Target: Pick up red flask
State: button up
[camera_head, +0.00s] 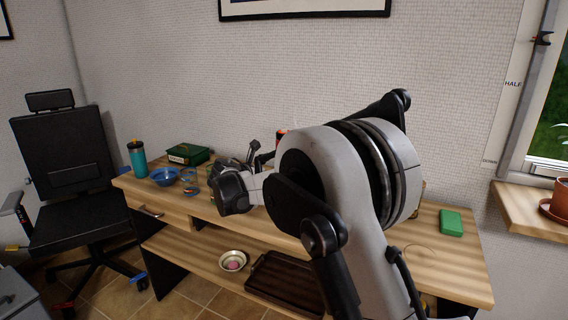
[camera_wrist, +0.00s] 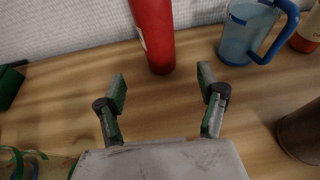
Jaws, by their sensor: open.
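The red flask (camera_wrist: 152,35) stands upright on the wooden desk in the wrist view, at the top centre, with its top cut off by the frame. My gripper (camera_wrist: 162,88) is open and empty, its two fingers pointing toward the flask. The flask's base shows beyond the fingertips, roughly in line with the gap between them, and neither finger touches it. In the head view my arm hides most of the desk's middle. A small red piece (camera_head: 281,136) shows behind the arm there; I cannot tell whether it is the flask.
A clear mug with a blue handle (camera_wrist: 238,42) stands right of the flask. A red-and-white item (camera_wrist: 308,32) and a dark cylinder (camera_wrist: 303,133) are farther right. A green box (camera_head: 187,154), blue bowl (camera_head: 165,176) and teal bottle (camera_head: 138,160) are on the desk's left.

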jog(key=b+x, duration=0.1)
jog(key=x, duration=0.6)
jog(key=shift+w+d+f+b, duration=0.15)
jog(key=shift+w+f+b, duration=0.05)
jog(key=shift+w+b, duration=0.15)
jog(key=shift+b+x, duration=1.05)
jog(key=shift+x, duration=1.7)
jog(key=shift+r, duration=0.15)
jog(key=shift+c, duration=0.3)
grip_shut()
